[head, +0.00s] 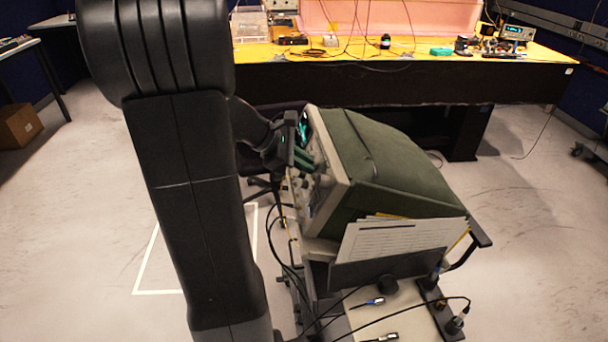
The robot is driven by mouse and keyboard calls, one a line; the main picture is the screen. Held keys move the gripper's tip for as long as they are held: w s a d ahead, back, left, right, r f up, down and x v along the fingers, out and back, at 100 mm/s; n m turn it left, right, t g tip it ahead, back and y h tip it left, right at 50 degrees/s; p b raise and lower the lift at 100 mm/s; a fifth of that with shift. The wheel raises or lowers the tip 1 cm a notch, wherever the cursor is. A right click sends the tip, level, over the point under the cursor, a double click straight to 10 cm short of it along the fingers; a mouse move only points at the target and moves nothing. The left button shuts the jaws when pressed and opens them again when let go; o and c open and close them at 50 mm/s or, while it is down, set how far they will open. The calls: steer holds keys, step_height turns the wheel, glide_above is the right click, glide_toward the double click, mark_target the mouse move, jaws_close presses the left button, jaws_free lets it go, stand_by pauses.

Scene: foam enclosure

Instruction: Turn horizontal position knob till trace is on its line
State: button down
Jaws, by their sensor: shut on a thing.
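An oscilloscope with a green case (395,165) stands on a cart, its pale front panel (318,205) facing left and seen at a steep angle. A sliver of its lit screen (304,126) glows cyan near the top; the trace and its line cannot be made out. My gripper (312,161) is against the front panel just below the screen, its fingers shut on a knob. That knob is hidden by the fingers, and its marking cannot be read. Other knobs (303,184) show small below the gripper.
Papers (398,250) stand in a holder on the cart's near side. Black cables (283,265) hang left of the cart, and leads lie on its lower shelf (375,318). A yellow-topped bench (350,58) stands behind. A white floor outline (160,291) lies left on open floor.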

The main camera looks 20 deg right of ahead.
steer(key=m+b, duration=0.1)
steer(key=b, duration=0.2)
steer(key=m+t+b, duration=0.1)
steer(key=m+b, duration=0.1)
steer(key=b, duration=0.1)
steer(key=f+m+t+h+b, duration=0.1)
steer(key=m+b, duration=0.1)
steer(key=b, duration=0.2)
steer(key=shift+s+a, duration=0.1)
steer(key=shift+s, duration=0.1)
steer(key=shift+m+h+b, duration=0.3)
steer(key=shift+m+b, duration=0.3)
steer(key=shift+b, duration=0.6)
steer(key=shift+r+m+t+h+b, duration=0.15)
steer(key=shift+m+t+h+b, duration=0.15)
steer(key=shift+m+b, duration=0.65)
steer(key=shift+r+b, duration=0.15)
steer(key=shift+b, duration=0.2)
steer(key=c, duration=1.7)
jaws_free()
steer(key=shift+a, duration=0.1)
steer(key=p+v, duration=0.2)
steer(key=v, duration=1.1)
steer(key=shift+s+a+r, duration=0.15)
steer(key=shift+s+a, duration=0.05)
steer(key=shift+a, duration=0.15)
